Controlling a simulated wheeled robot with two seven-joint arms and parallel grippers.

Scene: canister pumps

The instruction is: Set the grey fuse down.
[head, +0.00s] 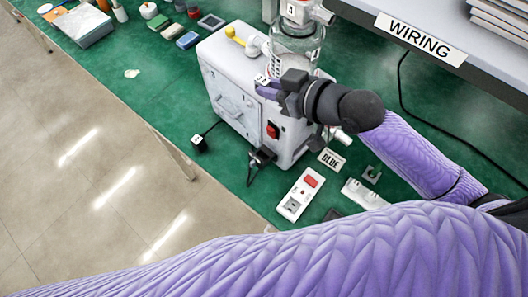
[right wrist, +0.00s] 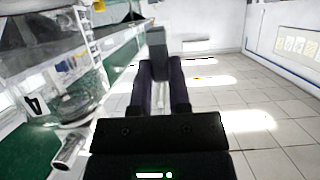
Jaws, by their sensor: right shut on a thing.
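My right gripper (head: 268,88) is above the top of the white pump housing (head: 232,80), beside the clear canister (head: 297,45). In the right wrist view its two dark fingers (right wrist: 160,75) are shut on the grey fuse (right wrist: 157,42), a small grey block that sticks out past the fingertips. In the head view I cannot make out the fuse clearly at the fingers. Whether the fuse touches the housing cannot be told. My left gripper is not in view.
Small coloured blocks (head: 187,40) lie at the back. A shelf marked WIRING (head: 420,38) overhangs the right.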

